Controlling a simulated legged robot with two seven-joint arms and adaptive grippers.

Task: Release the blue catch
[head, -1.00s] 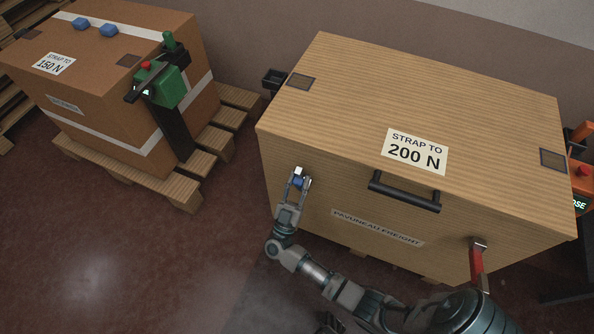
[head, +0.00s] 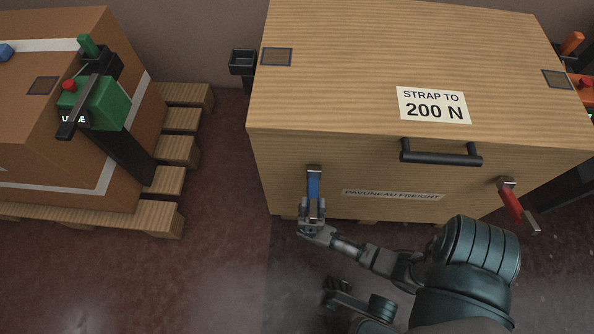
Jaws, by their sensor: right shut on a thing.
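The blue catch (head: 314,186) is on the front face of the large wooden crate (head: 300,150), left of its black handle (head: 440,157). It hangs below a pale metal bracket near the lid seam. My right gripper (head: 312,204) is shut on the lower end of the blue catch, and its fingers hide that end. A red catch (head: 511,203) sits on the same face, to the right of the handle. My left gripper is not clearly in view.
A brown box (head: 130,184) with a green strapping tool (head: 103,107) stands on a pallet (head: 175,152) at the left. An orange tool (head: 585,88) shows at the right edge. Floor between pallet and crate is clear.

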